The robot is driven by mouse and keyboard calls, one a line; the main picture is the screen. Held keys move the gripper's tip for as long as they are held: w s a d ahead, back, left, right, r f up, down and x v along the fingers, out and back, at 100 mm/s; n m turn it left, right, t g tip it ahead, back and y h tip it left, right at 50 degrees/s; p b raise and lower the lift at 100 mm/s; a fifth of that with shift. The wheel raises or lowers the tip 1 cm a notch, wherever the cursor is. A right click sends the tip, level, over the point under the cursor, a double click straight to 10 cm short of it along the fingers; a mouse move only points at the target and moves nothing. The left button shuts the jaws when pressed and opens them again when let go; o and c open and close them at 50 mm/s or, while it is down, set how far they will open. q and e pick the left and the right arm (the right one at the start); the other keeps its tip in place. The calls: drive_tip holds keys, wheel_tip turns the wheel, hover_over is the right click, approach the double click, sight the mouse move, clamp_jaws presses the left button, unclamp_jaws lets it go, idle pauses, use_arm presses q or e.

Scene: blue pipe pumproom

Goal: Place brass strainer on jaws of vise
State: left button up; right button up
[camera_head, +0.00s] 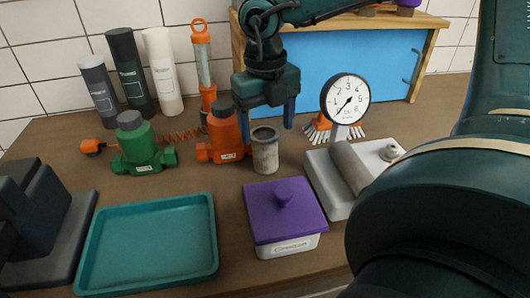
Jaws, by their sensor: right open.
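A short, worn grey-tan cylinder (265,155) stands upright on the bench; it looks like the strainer, though its brass colour is not clear. My right gripper (267,118) points down just above and behind it in the picture. Its two blue-grey fingers are apart, with nothing held between them. I cannot tell whether the fingers reach around the cylinder's rim. The dark grey vise (38,225) is at the lower left, cut off by the picture's edge, so its jaws show only partly. My left gripper is not in view.
An orange valve (224,135) stands close left of the cylinder, a green valve (139,145) farther left. A pressure gauge (346,99) on a grey base is to the right. A purple-lidded box (284,211) and an empty teal tray (150,243) are in front.

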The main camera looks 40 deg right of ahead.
sight(265, 146)
drive_tip(key=f, duration=0.5)
drive_tip(key=shift+a+f, duration=0.25)
drive_tip(key=shift+f, duration=0.05)
drive_tip(key=shift+c, duration=0.3)
drive_tip(key=shift+w, duration=0.1)
drive_tip(key=c, duration=1.1)
